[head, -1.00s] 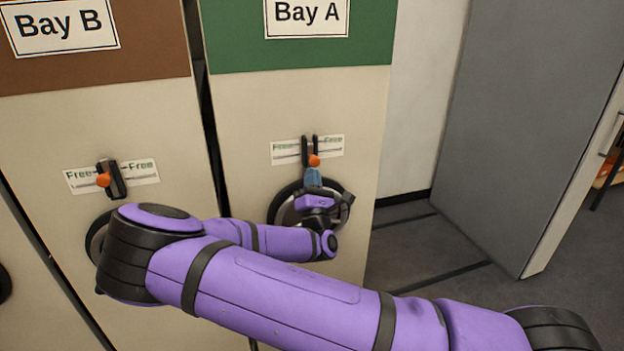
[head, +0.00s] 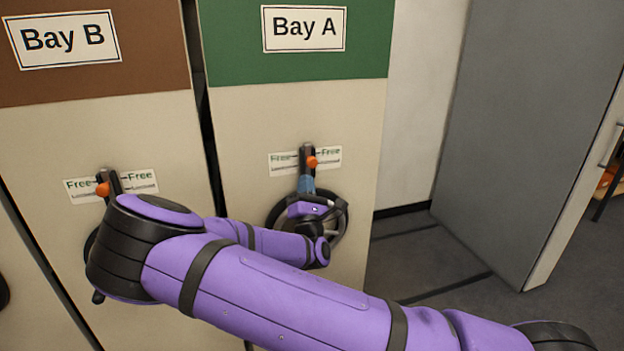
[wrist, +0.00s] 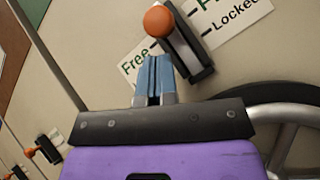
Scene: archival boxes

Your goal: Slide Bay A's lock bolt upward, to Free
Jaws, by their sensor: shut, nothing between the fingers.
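Bay A's lock bolt is a dark upright slider with an orange knob (head: 311,162), mounted over a small Free/Locked label (head: 281,162) beneath the Bay A sign. The knob (wrist: 158,21) also shows in the wrist view. In the head view it sits near the label's mid-height, close to the Free line; the exact setting is hard to tell. My gripper (head: 306,181) has its blue fingers shut and empty, pointing up just below the knob. In the wrist view a small gap shows between the fingertips (wrist: 154,60) and the knob; contact cannot be told.
Bay A's handwheel (head: 338,222) is behind and around my gripper. Bay B's bolt with its own orange knob (head: 103,189) stands to the left. A grey cabinet panel (head: 540,130) stands to the right, with open floor (head: 420,255) between.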

